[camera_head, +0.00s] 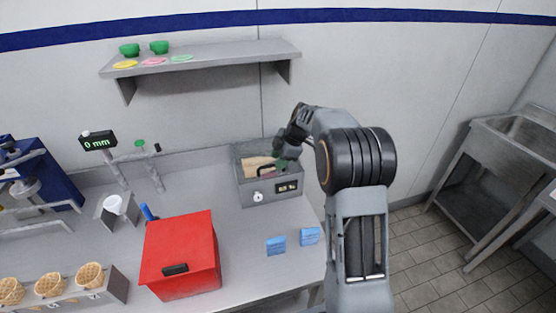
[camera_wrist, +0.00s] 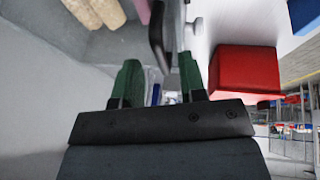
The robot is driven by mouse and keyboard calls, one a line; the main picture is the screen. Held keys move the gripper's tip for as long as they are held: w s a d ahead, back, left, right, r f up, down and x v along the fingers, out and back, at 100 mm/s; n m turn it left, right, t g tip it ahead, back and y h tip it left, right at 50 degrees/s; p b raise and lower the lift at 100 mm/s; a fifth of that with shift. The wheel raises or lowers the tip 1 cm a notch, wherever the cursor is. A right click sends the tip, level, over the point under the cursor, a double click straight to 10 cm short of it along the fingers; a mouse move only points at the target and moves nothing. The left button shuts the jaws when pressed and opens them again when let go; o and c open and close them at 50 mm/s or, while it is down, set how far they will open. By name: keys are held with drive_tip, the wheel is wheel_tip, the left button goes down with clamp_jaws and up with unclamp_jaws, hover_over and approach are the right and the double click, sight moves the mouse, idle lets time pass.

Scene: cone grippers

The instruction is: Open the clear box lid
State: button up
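The clear box (camera_head: 254,196) is a grey box with a see-through top, standing at the back right of the counter. Its front carries a white knob and a small dark display. A black handle (camera_head: 264,169) shows at its top; the handle is also in the wrist view (camera_wrist: 159,42). The clear lid itself is hard to make out. Tan and pink items show inside. My gripper (camera_head: 284,158) is over the right part of the box. In the wrist view its green-tipped fingers (camera_wrist: 160,78) are apart, with the handle just past the fingertips, roughly between them. No contact is visible.
A red box (camera_head: 180,252) stands at the front, with two blue blocks (camera_head: 277,245) to its right. Waffle cones (camera_head: 50,284) stand in a rack at the front left. A shelf (camera_head: 210,58) with bowls hangs on the wall above.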

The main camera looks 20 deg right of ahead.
drive_tip(key=shift+w+a+f, duration=0.1)
drive_tip(key=shift+a+f, duration=0.2)
drive_tip(key=shift+f, duration=0.3)
clamp_jaws()
